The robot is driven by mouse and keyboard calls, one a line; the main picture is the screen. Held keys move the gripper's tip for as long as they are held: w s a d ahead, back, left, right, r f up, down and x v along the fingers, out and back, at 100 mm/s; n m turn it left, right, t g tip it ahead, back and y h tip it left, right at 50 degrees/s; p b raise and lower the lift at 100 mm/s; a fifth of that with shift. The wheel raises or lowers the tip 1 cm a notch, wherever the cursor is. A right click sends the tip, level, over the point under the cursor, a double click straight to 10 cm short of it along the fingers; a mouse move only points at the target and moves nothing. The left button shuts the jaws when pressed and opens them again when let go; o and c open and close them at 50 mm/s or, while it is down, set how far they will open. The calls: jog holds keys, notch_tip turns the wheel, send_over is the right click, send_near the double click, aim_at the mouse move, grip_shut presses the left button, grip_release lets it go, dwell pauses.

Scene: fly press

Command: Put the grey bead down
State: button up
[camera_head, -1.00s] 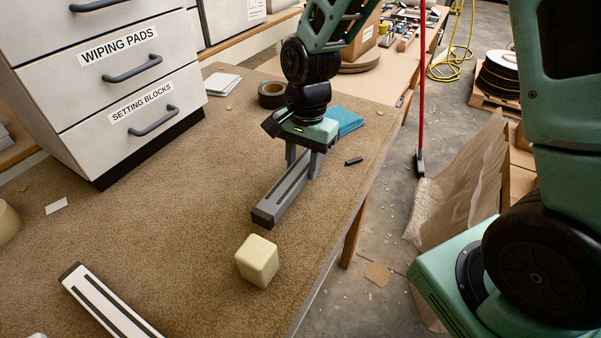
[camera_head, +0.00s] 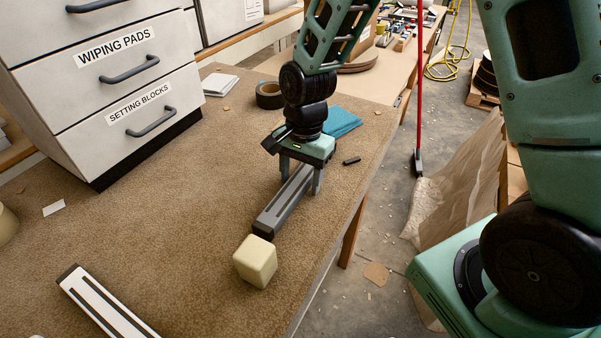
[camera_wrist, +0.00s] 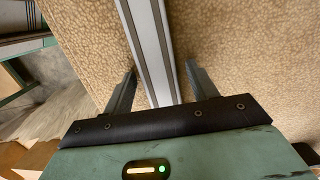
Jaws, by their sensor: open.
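The grey bead (camera_head: 278,212) is a long, slotted bar with a dark end cap. It lies on the brown bench covering, its near end close behind the cream block (camera_head: 255,262). My gripper (camera_head: 301,186) is over the far part of the bead, open, with one finger on each side. In the wrist view the bead (camera_wrist: 150,45) runs between the two spread fingers of my gripper (camera_wrist: 160,88), with a gap on both sides. The bead's far end is hidden under my gripper in the head view.
A white slotted bar (camera_head: 100,303) lies at the front left. Drawers (camera_head: 125,75) stand at the left. A tape roll (camera_head: 269,95), a blue cloth (camera_head: 341,122) and a small black piece (camera_head: 352,161) lie around my gripper. The bench's right edge is close by.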

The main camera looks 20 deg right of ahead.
aim_at(304, 173)
notch_tip(304, 173, up, 12)
jog(key=d, duration=0.1)
jog(key=s+a+n, duration=0.3)
jog(key=s+n, duration=0.6)
jog(key=s+a+n, duration=0.4)
jog(key=s+n, duration=0.5)
jog(key=s, duration=0.1)
jog(key=shift+s+a+r+n+t+h+b, duration=0.2)
jog(key=shift+n+t+h+b, duration=0.1)
jog(key=shift+t, duration=0.1)
jog(key=c, duration=0.4)
jog(key=shift+a, duration=0.1)
jog(key=shift+c, duration=0.4)
